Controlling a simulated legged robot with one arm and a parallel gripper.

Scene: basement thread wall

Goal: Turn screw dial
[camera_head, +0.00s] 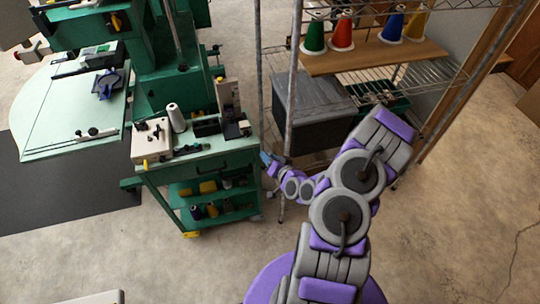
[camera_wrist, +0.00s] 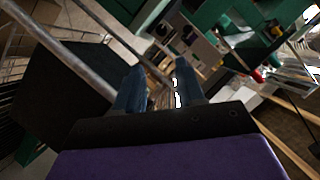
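I cannot single out the screw dial for certain in either view. A beige box with small dark details (camera_head: 151,140) sits on the left of the green cart's top, but whether it bears the dial is too small to tell. My gripper (camera_head: 268,160) is small in the head view, just right of the cart's top. In the wrist view my gripper (camera_wrist: 159,72) shows two blue fingers well apart with nothing held between them. The wrist picture is tilted, and the cart's top is partly seen beyond the fingers.
The green cart (camera_head: 215,158) holds a white thread cone (camera_head: 176,118) and lower shelves of small items. A wire rack (camera_head: 440,78) with coloured thread cones and a dark bin (camera_head: 312,108) stands right of it. A green machine with a pale table (camera_head: 75,115) is left. The front floor is open.

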